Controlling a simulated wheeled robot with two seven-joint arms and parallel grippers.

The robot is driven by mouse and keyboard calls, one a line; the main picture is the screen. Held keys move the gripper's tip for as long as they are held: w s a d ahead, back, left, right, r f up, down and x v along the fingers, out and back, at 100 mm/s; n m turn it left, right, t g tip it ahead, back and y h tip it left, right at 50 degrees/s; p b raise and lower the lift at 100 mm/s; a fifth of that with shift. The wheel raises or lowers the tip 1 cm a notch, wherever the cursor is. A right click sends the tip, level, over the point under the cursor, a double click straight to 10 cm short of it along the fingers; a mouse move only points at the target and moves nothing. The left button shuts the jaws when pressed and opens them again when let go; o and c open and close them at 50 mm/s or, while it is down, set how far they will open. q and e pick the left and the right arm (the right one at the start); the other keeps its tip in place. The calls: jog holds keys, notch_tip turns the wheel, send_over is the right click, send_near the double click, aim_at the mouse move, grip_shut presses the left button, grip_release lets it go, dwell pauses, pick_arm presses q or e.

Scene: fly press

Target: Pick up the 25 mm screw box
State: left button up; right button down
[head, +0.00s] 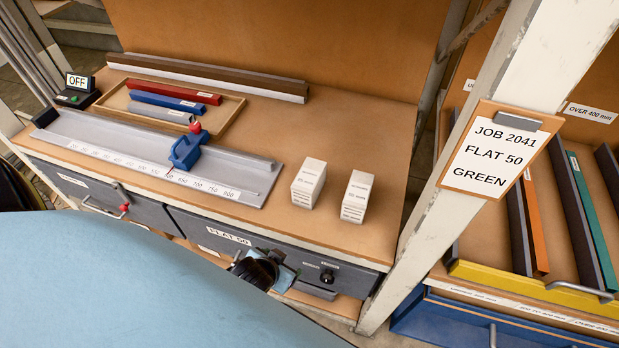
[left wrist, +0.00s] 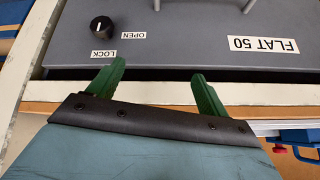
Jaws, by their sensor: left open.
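Two white screw boxes stand upright side by side near the right front of the bench top, a left one (head: 309,183) and a right one (head: 356,196). Their printing is too small for me to tell which is the 25 mm box. Neither shows in the left wrist view. My left gripper (left wrist: 158,69) has two green fingers spread apart with nothing between them. It is in front of the grey drawer front, near the lock knob (left wrist: 102,27), below the bench top and apart from both boxes. My right gripper is not in view.
The grey stop rail (head: 140,155) with a blue clamp (head: 187,150) lies left of the boxes. A wooden tray (head: 238,103) with coloured bars is behind it. A white post (head: 455,150) with a job card (head: 493,148) rises at right. The bench behind the boxes is clear.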

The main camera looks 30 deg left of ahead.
aim_at(309, 175)
pick_arm(q)
jog(key=w+a+r+n+t+y+p, duration=0.1)
jog(key=w+r+t, duration=0.25)
jog(key=r, duration=0.45)
jog(key=w+a+r+n+t+p, duration=0.1)
jog(key=w+a+r+t, duration=0.15)
jog(key=w+r, duration=0.4)
jog(key=shift+t, duration=0.4)
jog(key=x, duration=0.5)
jog(key=shift+w+d+r+b, duration=0.2)
jog(key=shift+w+b, duration=0.1)
jog(key=shift+b, duration=0.1)
jog(key=shift+x, duration=2.95)
jog(key=shift+d+f, duration=0.1)
jog(key=shift+d, duration=0.1)
jog(key=c, duration=1.4)
